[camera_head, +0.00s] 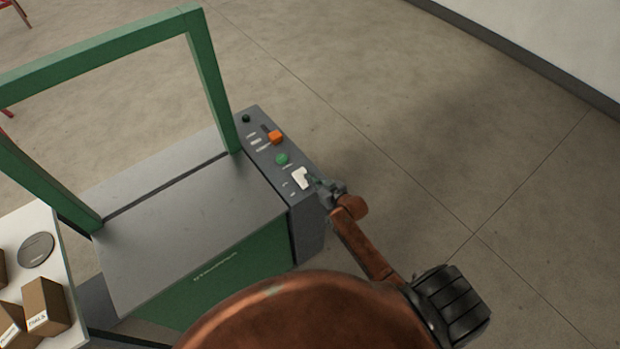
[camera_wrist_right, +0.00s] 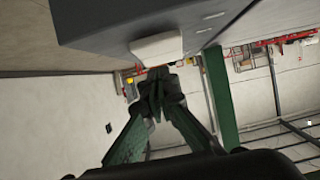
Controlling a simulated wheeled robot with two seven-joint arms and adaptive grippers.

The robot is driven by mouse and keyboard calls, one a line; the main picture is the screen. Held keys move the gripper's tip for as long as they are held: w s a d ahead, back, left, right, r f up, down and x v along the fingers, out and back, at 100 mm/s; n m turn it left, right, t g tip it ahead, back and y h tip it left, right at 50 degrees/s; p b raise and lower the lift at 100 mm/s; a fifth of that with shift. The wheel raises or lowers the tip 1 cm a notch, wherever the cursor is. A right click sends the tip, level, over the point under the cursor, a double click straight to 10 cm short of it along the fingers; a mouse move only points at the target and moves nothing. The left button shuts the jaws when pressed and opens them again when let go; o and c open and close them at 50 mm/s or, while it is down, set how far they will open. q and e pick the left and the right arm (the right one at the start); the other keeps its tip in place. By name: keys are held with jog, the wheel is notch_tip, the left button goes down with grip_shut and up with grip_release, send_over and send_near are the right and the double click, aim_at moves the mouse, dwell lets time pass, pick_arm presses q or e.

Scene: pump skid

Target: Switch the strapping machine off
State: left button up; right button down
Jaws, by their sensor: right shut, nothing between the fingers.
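The strapping machine (camera_head: 190,225) has a grey top, a green front panel and a green arch (camera_head: 212,85). Its grey control panel (camera_head: 262,150) runs along the right side. On the panel are an orange control (camera_head: 275,137), a green button (camera_head: 282,159) and a white switch (camera_head: 301,178). My right gripper (camera_head: 318,183) is shut and empty at the right side of the white switch. In the right wrist view the shut fingertips (camera_wrist_right: 158,80) are just by the white switch (camera_wrist_right: 157,48); I cannot tell whether they touch. My left gripper is not in view.
A white table (camera_head: 62,300) at the lower left holds several cardboard boxes (camera_head: 45,305) and a grey disc (camera_head: 36,249). The floor (camera_head: 420,130) to the right of the machine is clear up to the wall.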

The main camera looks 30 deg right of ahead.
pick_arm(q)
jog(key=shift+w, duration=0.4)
pick_arm(e)
jog(key=shift+r+p, duration=0.45)
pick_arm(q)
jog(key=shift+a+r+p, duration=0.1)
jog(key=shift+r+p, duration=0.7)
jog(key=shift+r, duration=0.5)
pick_arm(e)
jog(key=v, duration=1.1)
jog(key=shift+s, duration=0.2)
jog(key=shift+f, duration=0.15)
